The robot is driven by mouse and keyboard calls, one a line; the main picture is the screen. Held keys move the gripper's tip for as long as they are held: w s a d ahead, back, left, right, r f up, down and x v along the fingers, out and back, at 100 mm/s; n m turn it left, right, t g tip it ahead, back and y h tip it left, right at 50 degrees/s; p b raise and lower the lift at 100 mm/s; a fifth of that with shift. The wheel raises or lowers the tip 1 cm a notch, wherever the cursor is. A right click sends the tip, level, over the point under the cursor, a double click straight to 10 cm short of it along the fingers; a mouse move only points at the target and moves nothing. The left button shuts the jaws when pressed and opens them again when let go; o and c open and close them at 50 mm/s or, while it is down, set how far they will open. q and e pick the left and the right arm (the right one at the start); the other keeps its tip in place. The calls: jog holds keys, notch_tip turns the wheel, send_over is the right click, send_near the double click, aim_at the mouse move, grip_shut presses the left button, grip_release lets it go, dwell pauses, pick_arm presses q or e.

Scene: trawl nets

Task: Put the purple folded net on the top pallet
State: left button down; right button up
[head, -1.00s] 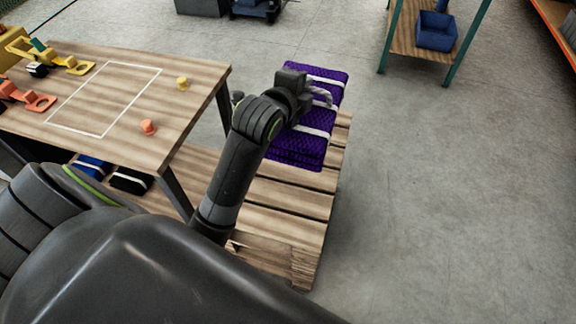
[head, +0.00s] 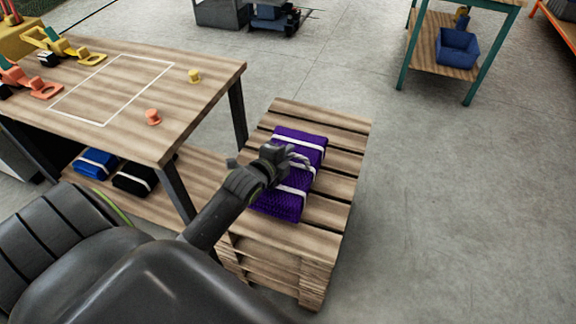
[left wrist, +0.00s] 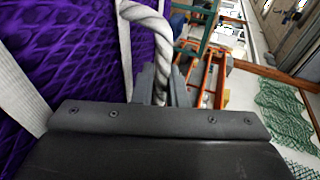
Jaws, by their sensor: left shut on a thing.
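The purple folded net (head: 302,143) is a quilted bundle with white straps, lying flat over the slats of the top pallet (head: 322,115). It is inside the pallet's outline, nearer the left side; whether it rests fully on the slats I cannot tell. My left gripper (head: 284,158) is at the middle of the net, shut on its pale rope handle. In the left wrist view the twisted rope (left wrist: 160,40) runs down between the fingers, and the purple net (left wrist: 60,60) fills the left side. My right gripper is not in view.
A wooden table (head: 190,110) with a white outlined rectangle stands left of the pallet stack. Blue (head: 95,163) and black (head: 135,178) bundles lie on its lower shelf. A green-legged shelf with a blue bin (head: 457,47) stands at the back right. The floor right of the pallets is clear.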

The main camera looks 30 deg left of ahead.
aim_at(287, 202)
pick_arm(q)
jog(key=shift+w+f+b, duration=0.1)
jog(key=shift+f+b, duration=0.3)
jog(key=shift+f, duration=1.6)
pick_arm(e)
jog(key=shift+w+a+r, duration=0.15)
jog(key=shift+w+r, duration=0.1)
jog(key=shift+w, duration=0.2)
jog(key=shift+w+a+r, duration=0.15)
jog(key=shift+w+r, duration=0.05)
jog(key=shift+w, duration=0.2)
pick_arm(q)
jog(key=c, duration=1.5)
grip_release()
jog(key=shift+f, duration=0.15)
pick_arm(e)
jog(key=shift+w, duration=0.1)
pick_arm(q)
jog(key=shift+o, duration=0.2)
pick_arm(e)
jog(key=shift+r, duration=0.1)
